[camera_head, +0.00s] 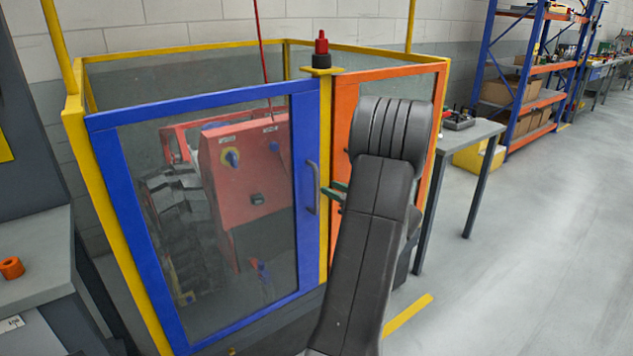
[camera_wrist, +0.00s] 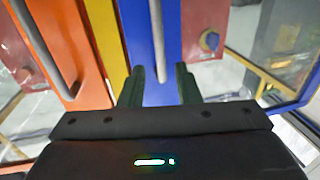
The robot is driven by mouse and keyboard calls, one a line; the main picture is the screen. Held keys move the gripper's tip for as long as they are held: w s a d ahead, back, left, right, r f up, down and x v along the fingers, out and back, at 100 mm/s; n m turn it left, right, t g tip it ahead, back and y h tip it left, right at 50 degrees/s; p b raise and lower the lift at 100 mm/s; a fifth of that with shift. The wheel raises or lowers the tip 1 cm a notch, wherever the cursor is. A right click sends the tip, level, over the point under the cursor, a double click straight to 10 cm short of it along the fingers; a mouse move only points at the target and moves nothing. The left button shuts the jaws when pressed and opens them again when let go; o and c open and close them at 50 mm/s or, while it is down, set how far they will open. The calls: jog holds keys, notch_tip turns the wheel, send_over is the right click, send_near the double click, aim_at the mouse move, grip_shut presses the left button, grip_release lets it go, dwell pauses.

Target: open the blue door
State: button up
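The blue door (camera_head: 220,103) is a blue frame around a clear pane, at the left front of a yellow-framed enclosure; it looks closed against the yellow post (camera_head: 325,150). Its grey bar handle (camera_head: 313,187) stands upright near the door's right edge. In the wrist view the handle (camera_wrist: 158,45) runs down in front of the blue frame (camera_wrist: 172,50), its lower end between my two fingertips in the picture. My gripper (camera_wrist: 158,85) is open, with its dark green fingers apart. Contact with the handle cannot be told. In the head view my arm hides most of the gripper.
An orange door (camera_head: 345,105) adjoins on the right, and its handle (camera_wrist: 62,50) shows in the wrist view. A red lamp (camera_head: 321,45) tops the post. A grey table (camera_head: 470,135) stands to the right. The floor at right is clear.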

aim_at(317, 182)
jog(key=x, duration=0.7)
grip_shut()
